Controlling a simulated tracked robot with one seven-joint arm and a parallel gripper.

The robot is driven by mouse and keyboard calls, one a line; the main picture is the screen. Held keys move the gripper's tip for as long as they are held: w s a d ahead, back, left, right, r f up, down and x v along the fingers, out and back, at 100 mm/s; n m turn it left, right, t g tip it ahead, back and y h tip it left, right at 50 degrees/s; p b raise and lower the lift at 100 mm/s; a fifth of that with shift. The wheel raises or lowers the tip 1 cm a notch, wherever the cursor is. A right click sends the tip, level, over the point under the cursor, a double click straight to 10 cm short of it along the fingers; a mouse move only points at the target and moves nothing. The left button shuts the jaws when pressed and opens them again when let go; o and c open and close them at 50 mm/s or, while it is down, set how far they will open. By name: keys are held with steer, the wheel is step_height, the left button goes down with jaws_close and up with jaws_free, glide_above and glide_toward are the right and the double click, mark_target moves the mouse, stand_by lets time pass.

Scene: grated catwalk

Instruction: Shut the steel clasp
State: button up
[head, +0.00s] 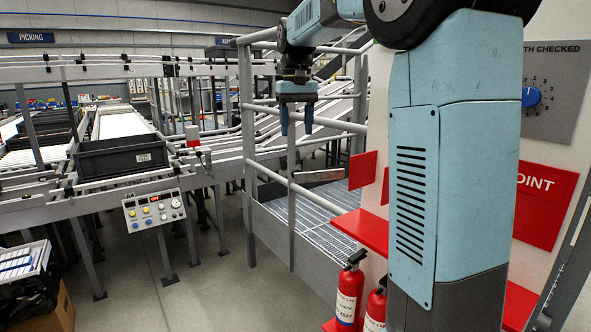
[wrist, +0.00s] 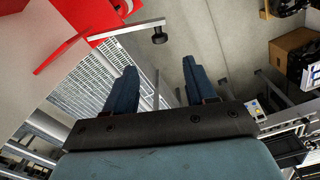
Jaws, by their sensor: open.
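A flat steel bar, which looks like the clasp (head: 318,175), sticks out to the left from beside a red panel, above the grating. In the wrist view the steel clasp (wrist: 128,29) runs from the red parts towards the top middle, with a dark round knob (wrist: 159,38) at its free end. My gripper (head: 297,128) points down, open and empty, above and slightly left of the bar in the head view. In the wrist view its two blue fingers (wrist: 159,75) are spread, apart from the clasp. I cannot tell what the clasp closes against.
Grey railing posts (head: 247,130) and rails stand close around my gripper. The grated catwalk (head: 310,222) lies below. A red shelf (head: 362,231) and red extinguishers (head: 348,295) are at the right. A conveyor with a black tote (head: 122,157) and a control box (head: 154,210) stand left.

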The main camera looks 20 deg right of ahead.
mark_target(318, 174)
step_height(318, 174, down, 12)
steer(key=shift+r, duration=0.1)
stand_by(0.4)
steer(key=shift+c, duration=0.2)
steer(key=c, duration=0.9)
steer(key=shift+a, duration=0.3)
steer(key=shift+c, duration=0.4)
steer(key=shift+d, duration=0.15)
